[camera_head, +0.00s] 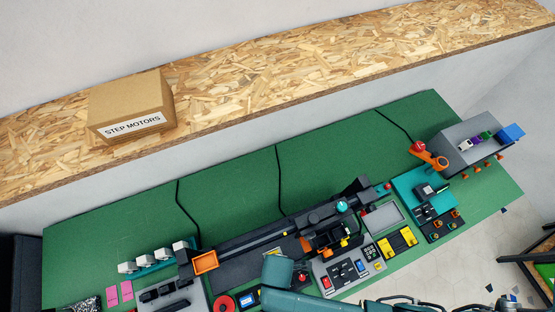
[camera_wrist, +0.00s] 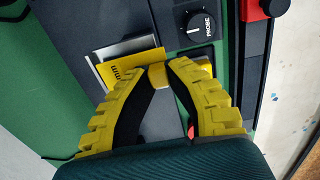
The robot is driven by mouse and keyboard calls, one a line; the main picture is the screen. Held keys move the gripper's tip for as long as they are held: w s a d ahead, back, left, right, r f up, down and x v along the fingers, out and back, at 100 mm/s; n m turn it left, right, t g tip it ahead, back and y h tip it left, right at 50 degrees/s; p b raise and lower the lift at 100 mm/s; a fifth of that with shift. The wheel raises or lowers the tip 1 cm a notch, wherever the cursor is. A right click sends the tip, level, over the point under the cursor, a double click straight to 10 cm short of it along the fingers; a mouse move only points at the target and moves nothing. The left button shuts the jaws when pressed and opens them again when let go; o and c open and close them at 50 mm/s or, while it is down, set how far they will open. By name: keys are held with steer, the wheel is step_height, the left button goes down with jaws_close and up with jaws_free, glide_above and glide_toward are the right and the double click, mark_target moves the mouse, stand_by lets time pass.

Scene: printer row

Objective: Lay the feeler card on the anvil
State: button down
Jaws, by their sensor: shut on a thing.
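The yellow feeler card (camera_wrist: 117,70) with dark marks shows in the wrist view, left of my fingertips. My gripper (camera_wrist: 164,73) has yellow ridged fingers and is shut on the card at its right end. A pale metal plate (camera_wrist: 124,46), which looks like the anvil, lies just beyond the card. The card's far edge overlaps it in the picture; I cannot tell whether they touch. In the head view my arm covers this part of the bench, and I cannot make out the card or my fingertips.
A black knob marked PROBE (camera_wrist: 201,26) stands on the dark panel right of the plate, with a red part (camera_wrist: 272,7) beyond. In the head view, a long dark machine (camera_head: 265,235) and a button panel (camera_head: 347,270) crowd the green bench (camera_head: 235,185). A cardboard box (camera_head: 130,100) sits on the shelf.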

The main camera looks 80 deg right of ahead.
steer(key=shift+f, duration=0.4)
steer(key=c, duration=1)
jaws_free()
steer(key=shift+c, duration=0.2)
step_height(320, 180, up, 12)
